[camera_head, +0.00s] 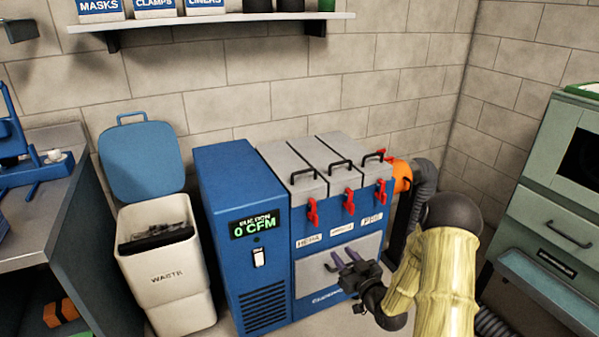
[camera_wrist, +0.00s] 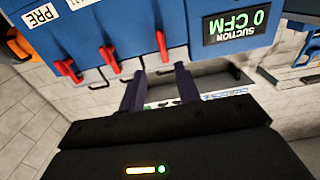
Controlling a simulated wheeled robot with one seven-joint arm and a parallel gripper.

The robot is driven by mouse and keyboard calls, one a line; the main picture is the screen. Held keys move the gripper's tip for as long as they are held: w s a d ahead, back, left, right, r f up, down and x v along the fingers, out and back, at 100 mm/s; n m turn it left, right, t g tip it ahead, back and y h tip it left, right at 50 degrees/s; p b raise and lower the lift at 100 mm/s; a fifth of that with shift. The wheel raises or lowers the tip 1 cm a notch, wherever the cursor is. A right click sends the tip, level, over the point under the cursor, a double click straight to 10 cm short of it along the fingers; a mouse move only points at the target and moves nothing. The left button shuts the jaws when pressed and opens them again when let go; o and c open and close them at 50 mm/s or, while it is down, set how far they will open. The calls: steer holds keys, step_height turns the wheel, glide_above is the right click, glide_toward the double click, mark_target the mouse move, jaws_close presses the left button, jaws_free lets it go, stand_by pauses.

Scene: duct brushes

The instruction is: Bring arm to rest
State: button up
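My gripper (camera_head: 342,261) is in front of the blue filter unit (camera_head: 322,238), held low at the right of the head view. Its two purple-grey fingers stand apart with nothing between them. In the wrist view the fingers of my gripper (camera_wrist: 160,90) also show spread and empty, with the unit's front upside down behind them. My arm (camera_head: 437,280), in a cream ribbed sleeve, comes up from the lower right. I cannot tell how far the fingertips are from the unit's front.
The blue cabinet (camera_head: 243,240) reads 0 CFM. Red latches (camera_head: 349,201) sit below three closed grey lids (camera_head: 327,160). An open waste bin (camera_head: 169,265) and a workbench (camera_head: 40,215) stand left. A green drawer cabinet (camera_head: 550,215) stands right. A shelf (camera_head: 210,22) hangs above.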

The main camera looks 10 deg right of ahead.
steer(key=s+a+r+m+g+h, duration=0.1)
steer(key=s+a+r+g+h, duration=0.15)
steer(key=s+g, duration=0.45)
steer(key=s+a+r+m+g+h, duration=0.1)
steer(key=s+r+g, duration=0.2)
steer(key=s, duration=0.7)
steer(key=s+a+r+m+g+h, duration=0.1)
steer(key=s+a+r+g+h, duration=0.2)
steer(key=s, duration=0.6)
step_height(320, 180, up, 28)
steer(key=g+p, duration=0.1)
steer(key=p, duration=2.7)
steer(key=shift+w+d+f+y, duration=0.25)
steer(key=shift+w+d+y, duration=0.1)
steer(key=shift+d+y, duration=0.1)
